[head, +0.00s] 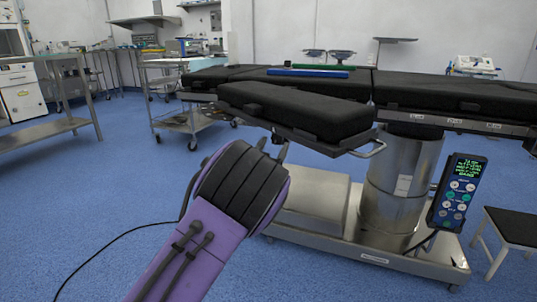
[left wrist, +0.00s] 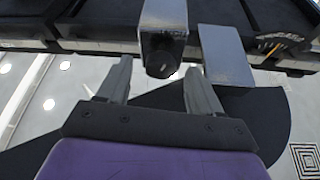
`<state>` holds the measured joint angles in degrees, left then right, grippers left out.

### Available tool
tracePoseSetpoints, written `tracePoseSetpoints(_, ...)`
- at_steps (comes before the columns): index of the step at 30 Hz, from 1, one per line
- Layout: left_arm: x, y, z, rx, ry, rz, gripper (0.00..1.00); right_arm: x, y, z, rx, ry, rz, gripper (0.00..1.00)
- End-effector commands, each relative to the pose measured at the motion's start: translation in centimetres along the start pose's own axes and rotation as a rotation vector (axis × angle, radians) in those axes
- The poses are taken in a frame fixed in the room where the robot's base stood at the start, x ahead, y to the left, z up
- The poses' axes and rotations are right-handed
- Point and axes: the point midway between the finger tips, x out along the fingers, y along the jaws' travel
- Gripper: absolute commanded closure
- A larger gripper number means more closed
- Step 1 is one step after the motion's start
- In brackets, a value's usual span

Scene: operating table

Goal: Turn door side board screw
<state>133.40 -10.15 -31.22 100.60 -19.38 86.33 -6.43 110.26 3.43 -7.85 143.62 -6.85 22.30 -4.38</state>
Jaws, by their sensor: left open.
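The operating table's side board (head: 297,112) is a black padded section on the near side of the table, and its metal frame shows below the pad. In the left wrist view a grey metal block (left wrist: 163,15) hangs from the table edge. A dark round screw or knob (left wrist: 161,66) sits at its lower end. My left gripper (left wrist: 160,80) is open, with one finger on each side of the screw and visible gaps to both. In the head view its fingertips (head: 274,147) show just under the side board, mostly hidden behind my purple and black wrist. My right gripper is not in view.
The main operating table top (head: 430,90) stands on a steel column (head: 390,195) with a wide base (head: 370,256). A hand control (head: 457,192) hangs at right near a stool (head: 512,228). A steel cart (head: 180,120) stands behind at left.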

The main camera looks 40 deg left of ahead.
Motion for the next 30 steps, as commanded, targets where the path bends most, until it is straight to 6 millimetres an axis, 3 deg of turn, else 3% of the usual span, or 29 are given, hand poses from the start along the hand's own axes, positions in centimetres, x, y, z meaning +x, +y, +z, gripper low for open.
tracePoseSetpoints(6, -5.2, 0.0, -0.2, 0.002, -0.005, 0.001, 0.35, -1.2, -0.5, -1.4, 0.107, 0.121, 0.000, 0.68)
tracePoseSetpoints(12, -8.1, 0.0, -0.1, 0.002, -0.003, 0.001, 0.35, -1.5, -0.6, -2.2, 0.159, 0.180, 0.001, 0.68)
tracePoseSetpoints(30, -8.6, 0.0, 0.3, -0.001, -0.013, -0.004, 0.35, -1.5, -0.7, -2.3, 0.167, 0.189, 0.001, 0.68)
